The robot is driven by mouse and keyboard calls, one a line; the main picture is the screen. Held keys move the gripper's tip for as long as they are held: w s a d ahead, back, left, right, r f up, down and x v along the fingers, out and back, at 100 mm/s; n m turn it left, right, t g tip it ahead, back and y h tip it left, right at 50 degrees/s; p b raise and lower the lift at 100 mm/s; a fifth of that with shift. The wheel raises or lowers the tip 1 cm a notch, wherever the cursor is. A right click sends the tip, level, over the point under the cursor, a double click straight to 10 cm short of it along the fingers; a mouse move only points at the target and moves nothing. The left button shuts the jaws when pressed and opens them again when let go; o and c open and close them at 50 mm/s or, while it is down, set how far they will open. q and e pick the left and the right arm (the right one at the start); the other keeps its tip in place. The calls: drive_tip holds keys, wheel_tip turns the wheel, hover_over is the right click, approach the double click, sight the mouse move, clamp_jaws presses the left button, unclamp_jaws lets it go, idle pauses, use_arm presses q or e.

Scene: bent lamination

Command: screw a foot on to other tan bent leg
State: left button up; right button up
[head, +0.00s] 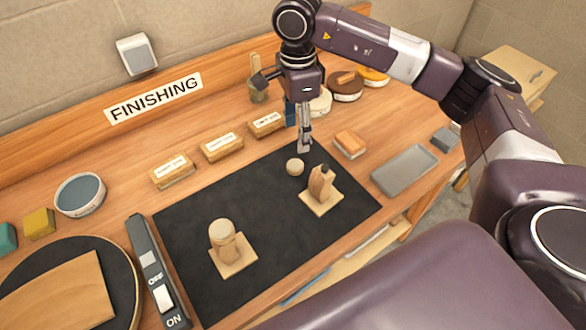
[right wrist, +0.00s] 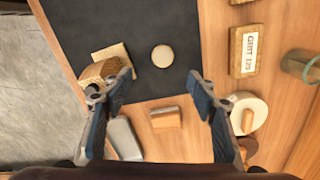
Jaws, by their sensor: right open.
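A round tan foot (head: 295,166) lies loose on the black mat (head: 275,205); it also shows in the right wrist view (right wrist: 162,56), ahead of the gap between my fingers. A tan bent leg (head: 320,182) with a dark tip on top stands on a square plate just right of the loose foot. Another tan bent leg (head: 225,250) stands at the mat's left with a round foot (head: 220,230) on top. My right gripper (head: 304,142) is open and empty, pointing down above the loose foot; its fingers also show in the right wrist view (right wrist: 157,84). My left gripper is not in view.
Several labelled grit blocks (head: 222,147) line the mat's back edge. A grey tray (head: 404,170) and a small sanding block (head: 350,144) lie to the right. A switch bar (head: 158,272) and a round disc (head: 120,262) are at left. The mat's middle is clear.

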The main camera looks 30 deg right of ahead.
sight(295, 165)
drive_tip(key=f+b, duration=0.2)
drive_tip(key=f, duration=0.2)
drive_tip(key=shift+w+b, duration=0.25)
drive_tip(key=shift+b, duration=0.15)
drive_tip(key=shift+f, duration=0.2)
drive_tip(key=shift+r, duration=0.1)
drive_tip(key=shift+f, duration=1.3)
